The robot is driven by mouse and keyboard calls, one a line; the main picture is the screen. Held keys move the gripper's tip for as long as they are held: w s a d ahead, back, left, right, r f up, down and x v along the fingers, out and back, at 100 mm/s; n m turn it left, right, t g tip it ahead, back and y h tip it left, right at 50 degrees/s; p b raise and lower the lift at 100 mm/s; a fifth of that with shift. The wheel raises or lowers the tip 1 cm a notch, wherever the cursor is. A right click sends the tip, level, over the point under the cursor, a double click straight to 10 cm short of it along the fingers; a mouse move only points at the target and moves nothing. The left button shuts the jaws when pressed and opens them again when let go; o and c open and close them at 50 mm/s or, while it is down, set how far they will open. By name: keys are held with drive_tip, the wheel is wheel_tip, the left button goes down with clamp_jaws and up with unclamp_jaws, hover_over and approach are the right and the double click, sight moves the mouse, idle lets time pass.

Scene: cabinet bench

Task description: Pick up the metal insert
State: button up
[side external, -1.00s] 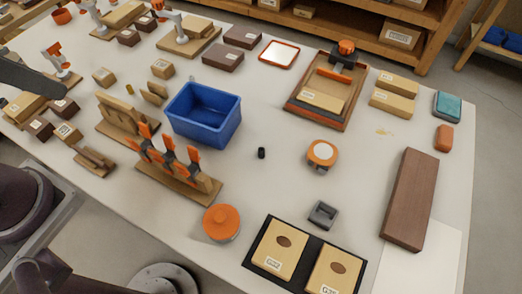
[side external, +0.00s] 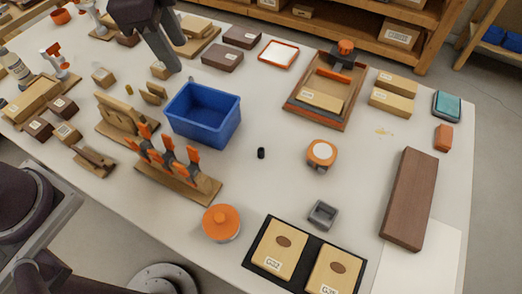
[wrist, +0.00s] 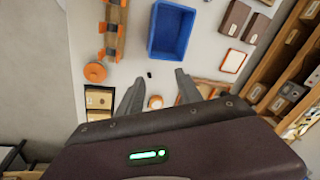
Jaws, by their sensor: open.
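A small dark cylinder (side external: 261,153) stands alone on the white bench, right of the blue bin; it looks like the metal insert. It also shows as a dark speck in the wrist view (wrist: 149,74), between and just beyond my fingertips. A grey square block with a hollow (side external: 322,213) lies nearer the front of the bench. My gripper (side external: 165,55) is above the back left of the bench, behind the blue bin and well away from the cylinder. In the wrist view my gripper (wrist: 159,77) has its two fingers apart with nothing held.
The blue bin (side external: 205,115) is left of the cylinder. A stand with orange clamps (side external: 178,175) is front left. An orange-rimmed round piece (side external: 321,155) and an orange knobbed disc (side external: 221,222) are nearby. The bench around the cylinder is clear.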

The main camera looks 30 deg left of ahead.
drive_tip(key=w+d+f+m+g, duration=0.1)
drive_tip(key=w+d+f+m, duration=0.3)
drive_tip(key=f, duration=0.2)
drive_tip(key=m+g, duration=0.2)
drive_tip(key=m, duration=0.5)
hover_over(261, 150)
drive_tip(key=f, duration=1)
drive_tip(key=a+f, duration=0.1)
drive_tip(key=f, duration=0.4)
drive_tip(key=shift+w+f, duration=0.1)
drive_tip(key=shift+f, duration=0.3)
drive_tip(key=f, duration=0.5)
drive_tip(key=d+f, duration=0.1)
drive_tip(key=f, duration=0.1)
drive_tip(key=shift+f, duration=0.25)
clamp_jaws()
